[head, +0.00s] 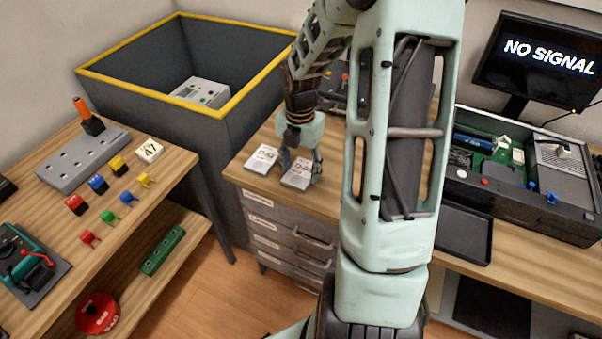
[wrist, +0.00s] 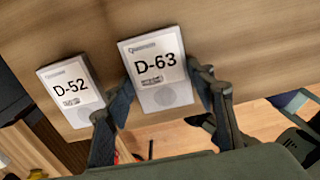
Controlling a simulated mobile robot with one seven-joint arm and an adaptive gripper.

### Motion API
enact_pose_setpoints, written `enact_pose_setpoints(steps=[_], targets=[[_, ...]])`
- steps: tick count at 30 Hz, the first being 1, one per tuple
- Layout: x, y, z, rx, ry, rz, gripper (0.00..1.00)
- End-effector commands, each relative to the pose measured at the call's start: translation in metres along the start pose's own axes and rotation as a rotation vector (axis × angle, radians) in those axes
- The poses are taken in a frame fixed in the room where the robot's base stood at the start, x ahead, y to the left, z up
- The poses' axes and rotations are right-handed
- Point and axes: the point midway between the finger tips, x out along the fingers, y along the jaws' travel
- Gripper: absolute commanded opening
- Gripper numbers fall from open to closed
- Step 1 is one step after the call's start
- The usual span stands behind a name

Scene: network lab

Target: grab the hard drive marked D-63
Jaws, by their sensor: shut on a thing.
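The hard drive marked D-63 (wrist: 157,72) is a white slab with a black label and a grey disc print. It sits between the two fingers of my gripper (wrist: 165,88) in the wrist view, which are shut on its sides. In the head view this drive (head: 297,174) is at the front edge of the wooden desk, with my gripper (head: 300,163) over it, partly covering it. I cannot tell whether it is clear of the desk top. A second white drive marked D-52 (wrist: 70,91) lies to its left, apart from my fingers; the head view shows it too (head: 262,158).
A dark bin with a yellow rim (head: 150,92) stands behind left. A workbench (head: 165,175) with coloured clips is at the left. A black tray (head: 462,233) and an open equipment case (head: 520,205) are at the right. Drawers (head: 285,232) are under the desk.

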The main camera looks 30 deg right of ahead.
Motion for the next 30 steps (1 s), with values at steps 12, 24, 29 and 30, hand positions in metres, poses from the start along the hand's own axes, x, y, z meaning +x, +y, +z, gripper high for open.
enact_pose_setpoints(steps=[12,24,29,30], targets=[[-0.004,0.0,0.001,0.0,-0.002,0.001,0.2],[-0.061,-0.016,-0.014,0.004,-0.006,0.001,0.2],[-0.093,-0.035,-0.033,0.003,-0.006,0.0,0.2],[-0.098,-0.04,-0.039,0.002,-0.006,0.0,0.2]])
